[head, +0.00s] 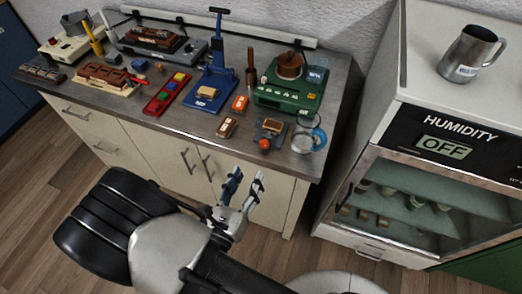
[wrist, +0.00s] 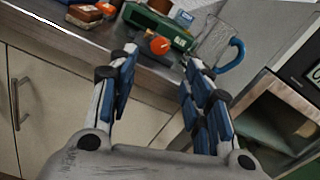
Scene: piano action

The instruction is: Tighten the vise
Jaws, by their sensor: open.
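A small grey device with a brown block on top (head: 270,126) and a round orange-red knob (head: 264,144) stands near the counter's front edge; it looks like the vise. In the wrist view the knob (wrist: 160,46) shows beyond and between my fingertips, with the grey body (wrist: 152,33) behind it. My gripper (head: 248,174) is open and empty, in front of the counter and apart from the knob. The wrist view shows its two blue-padded fingers (wrist: 161,57) spread wide. How far the vise jaws are closed cannot be told.
A clear pitcher with a blue handle (head: 307,141) stands just right of the vise. A green machine (head: 287,95) is behind it, a small wooden block (head: 227,127) to its left. A blue press (head: 210,88) stands further left. The humidity cabinet (head: 420,190) is at right.

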